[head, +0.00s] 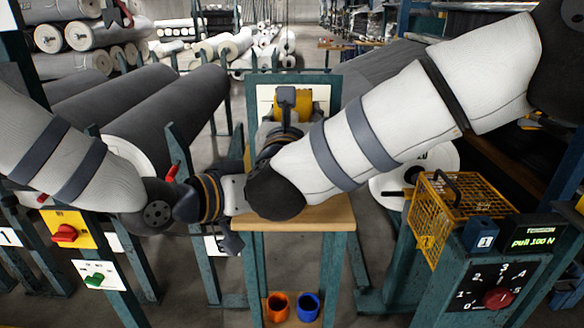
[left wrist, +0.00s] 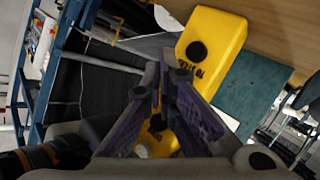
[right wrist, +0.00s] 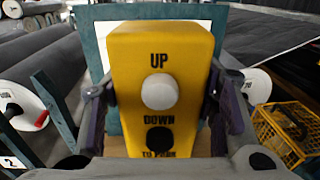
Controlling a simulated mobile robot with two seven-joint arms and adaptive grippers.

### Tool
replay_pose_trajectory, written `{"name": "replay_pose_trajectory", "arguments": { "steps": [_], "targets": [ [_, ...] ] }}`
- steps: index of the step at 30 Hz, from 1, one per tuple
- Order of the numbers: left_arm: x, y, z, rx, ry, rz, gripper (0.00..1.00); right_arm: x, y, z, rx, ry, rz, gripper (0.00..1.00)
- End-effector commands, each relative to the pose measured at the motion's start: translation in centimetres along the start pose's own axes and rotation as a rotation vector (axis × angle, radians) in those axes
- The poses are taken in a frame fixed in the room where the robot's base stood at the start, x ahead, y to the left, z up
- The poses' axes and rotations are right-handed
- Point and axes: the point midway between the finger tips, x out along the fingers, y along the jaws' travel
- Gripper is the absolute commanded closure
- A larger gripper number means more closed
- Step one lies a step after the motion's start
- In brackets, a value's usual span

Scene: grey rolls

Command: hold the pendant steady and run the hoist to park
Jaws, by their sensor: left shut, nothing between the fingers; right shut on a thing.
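The pendant (right wrist: 130,65) is a yellow box that stands upright with a white button under UP, a black button under DOWN and the words TO PARK below. My right gripper (right wrist: 160,95) is shut on its two sides. In the head view the pendant (head: 306,104) is partly behind my right gripper (head: 287,108). My left gripper (left wrist: 166,74) is shut and empty over the front of the pendant (left wrist: 222,35), pointing at its middle. The fingers hide the button there, so I cannot tell whether they touch it. In the head view my right arm hides the left fingertips.
A small wooden table (head: 305,212) stands below the pendant. At right are a yellow wire cage (head: 455,215) and a tension dial panel (head: 490,285). Large grey rolls (head: 170,115) lie at left. An orange cup (head: 277,306) and a blue cup (head: 308,306) sit low down.

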Motion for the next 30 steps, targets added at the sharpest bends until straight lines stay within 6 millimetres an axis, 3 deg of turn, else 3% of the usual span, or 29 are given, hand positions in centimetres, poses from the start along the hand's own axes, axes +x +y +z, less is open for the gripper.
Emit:
{"name": "replay_pose_trajectory", "arguments": {
  "steps": [30],
  "targets": [
    [0.63,-0.43,-0.42,-0.001,0.0,0.0,1.0,0.0,0.0,-0.05,0.0,0.001,0.0,0.99]
  ]
}}
